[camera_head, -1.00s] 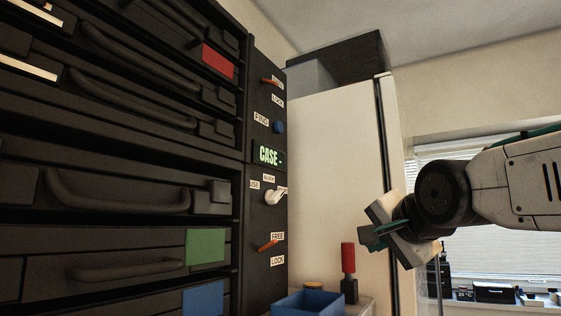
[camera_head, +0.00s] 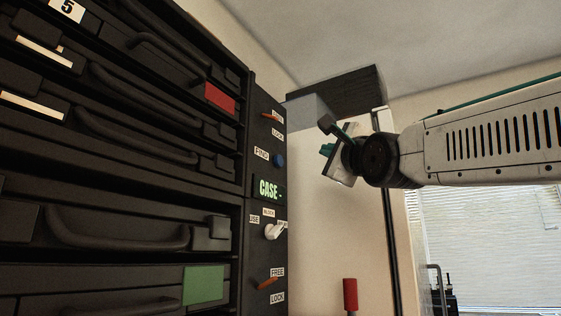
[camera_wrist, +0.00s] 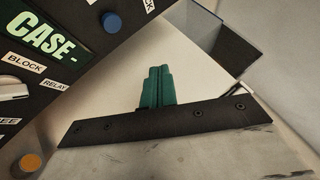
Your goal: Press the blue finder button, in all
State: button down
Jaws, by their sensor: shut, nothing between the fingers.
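The blue finder button (camera_head: 279,160) is a small round knob on the dark control panel, right of the FIND label (camera_head: 262,154) and above the lit green CASE display (camera_head: 270,189). In the wrist view the blue button (camera_wrist: 112,22) shows at the upper left, beside the CASE display (camera_wrist: 42,36). My gripper (camera_head: 328,139) is to the right of the button, clear of the panel, with its green fingers together and empty. The wrist view shows the shut green fingers (camera_wrist: 157,86) apart from the button.
Orange levers (camera_head: 272,117) sit above and below (camera_head: 267,283) the display, with a white rotary switch (camera_head: 274,231) between. Dark drawers with handles (camera_head: 130,230) fill the left. A dark box (camera_head: 345,90) lies atop the white cabinet behind my gripper. A red-topped object (camera_head: 350,294) stands below.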

aim_at(283, 158)
jog(key=w+a, duration=0.4)
jog(key=a, duration=0.3)
jog(key=shift+w, duration=0.4)
jog(key=shift+a, duration=0.15)
dwell(1.7)
jog(key=shift+w+a, duration=0.25)
jog(key=shift+a, duration=0.05)
jog(key=shift+w+a, duration=0.25)
jog(key=shift+a, duration=0.1)
dwell(0.6)
dwell(0.4)
jog(key=shift+s+d, duration=0.5)
jog(key=shift+d, duration=0.25)
jog(key=shift+s+d, duration=0.7)
jog(key=shift+d, duration=0.35)
jog(key=shift+s+d, duration=0.7)
jog(key=shift+d, duration=0.35)
